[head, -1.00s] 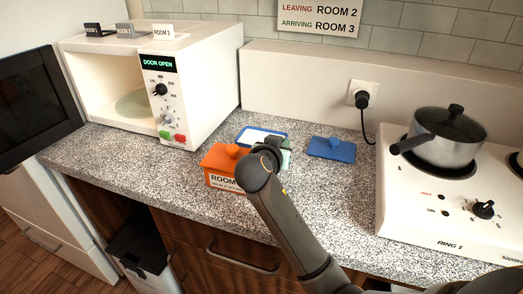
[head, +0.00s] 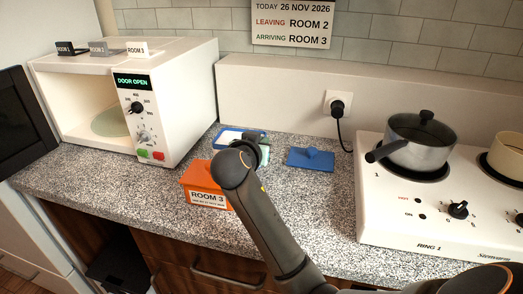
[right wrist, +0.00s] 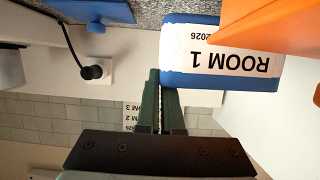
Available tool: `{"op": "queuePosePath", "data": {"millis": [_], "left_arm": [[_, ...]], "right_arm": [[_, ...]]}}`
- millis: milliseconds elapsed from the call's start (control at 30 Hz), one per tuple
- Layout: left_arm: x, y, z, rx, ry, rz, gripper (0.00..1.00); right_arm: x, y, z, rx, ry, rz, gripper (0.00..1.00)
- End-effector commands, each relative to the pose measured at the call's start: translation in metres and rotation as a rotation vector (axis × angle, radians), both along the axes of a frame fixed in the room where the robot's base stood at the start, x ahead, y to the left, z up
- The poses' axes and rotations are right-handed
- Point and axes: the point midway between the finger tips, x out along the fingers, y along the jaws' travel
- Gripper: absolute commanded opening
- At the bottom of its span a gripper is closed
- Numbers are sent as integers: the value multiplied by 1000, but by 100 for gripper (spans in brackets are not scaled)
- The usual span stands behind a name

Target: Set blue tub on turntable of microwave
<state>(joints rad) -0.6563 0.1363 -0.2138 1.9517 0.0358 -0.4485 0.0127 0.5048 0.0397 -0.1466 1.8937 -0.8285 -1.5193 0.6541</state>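In the right wrist view, which is upside down, the tub (right wrist: 208,80) shows a ROOM 1 label. My right gripper (head: 262,150) is at its right end, pointing down. In the wrist view its green fingers (right wrist: 161,85) are close together, seemingly shut on the tub's wall, one finger outside and the other partly hidden. The microwave (head: 185,105) stands open at left, its turntable (head: 112,122) bare. My left gripper is not in view.
An orange ROOM 3 tub (head: 207,192) stands close in front of the blue tub. A blue lid (head: 311,158) lies to the right. The hob (head: 400,210) with a steel pot (head: 420,150) is farther right. The counter before the microwave is clear. A sign (head: 292,24) hangs above.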

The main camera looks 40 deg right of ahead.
Motion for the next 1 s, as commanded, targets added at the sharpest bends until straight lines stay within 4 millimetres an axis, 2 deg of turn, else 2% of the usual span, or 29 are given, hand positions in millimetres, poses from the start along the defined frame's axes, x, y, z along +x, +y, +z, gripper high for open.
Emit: {"op": "queuePosePath", "data": {"millis": [33,200,500,1000], "left_arm": [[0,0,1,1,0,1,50],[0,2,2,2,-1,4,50],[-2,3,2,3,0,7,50],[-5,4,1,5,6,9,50]], "right_arm": [[0,0,9,0,-8,0,0],[0,0,26,1,-9,-1,0],[0,0,49,-1,-7,-2,0],[0,0,57,-1,-5,-1,0]]}}
